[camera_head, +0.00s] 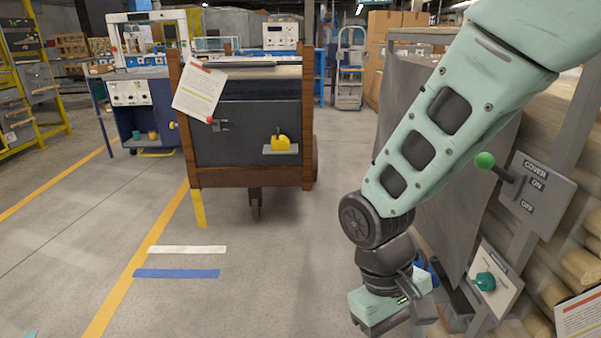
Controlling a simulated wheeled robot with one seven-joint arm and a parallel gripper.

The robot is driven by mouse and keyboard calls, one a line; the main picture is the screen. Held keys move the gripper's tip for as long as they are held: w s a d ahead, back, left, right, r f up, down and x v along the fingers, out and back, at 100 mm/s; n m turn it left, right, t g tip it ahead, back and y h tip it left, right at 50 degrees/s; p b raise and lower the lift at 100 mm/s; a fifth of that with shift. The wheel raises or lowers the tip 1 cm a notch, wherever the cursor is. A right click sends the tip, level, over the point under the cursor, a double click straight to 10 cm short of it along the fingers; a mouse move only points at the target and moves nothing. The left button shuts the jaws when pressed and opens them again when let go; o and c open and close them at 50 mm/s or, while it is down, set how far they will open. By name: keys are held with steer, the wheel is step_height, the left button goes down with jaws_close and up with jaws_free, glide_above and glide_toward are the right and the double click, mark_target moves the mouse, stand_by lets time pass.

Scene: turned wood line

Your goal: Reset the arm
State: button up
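My arm reaches down from the top right in mint green and dark grey, in the head view. Its wrist hangs low at the lower right, above the floor. The mint-green housing at its end (390,308) is in view near the bottom edge. No fingers can be made out clearly, so whether my gripper is open or shut does not show. I see nothing held at the arm's end.
Right of my arm stands a panel marked COVER, ON, OFF (538,195) with a green-knobbed lever (485,160); a teal knob (485,282) is below. Stacked wood (575,262) lies behind. A wheeled wooden cart (245,178) stands ahead. The floor (290,270) left of my arm is clear.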

steer(key=s+r+n+t+y, duration=0.35)
steer(key=s+r, duration=0.25)
steer(key=r, duration=0.3)
step_height(320, 180, up, 21)
steer(key=p, duration=2.2)
steer(key=shift+s+r+m, duration=0.15)
steer(key=shift+m, duration=0.3)
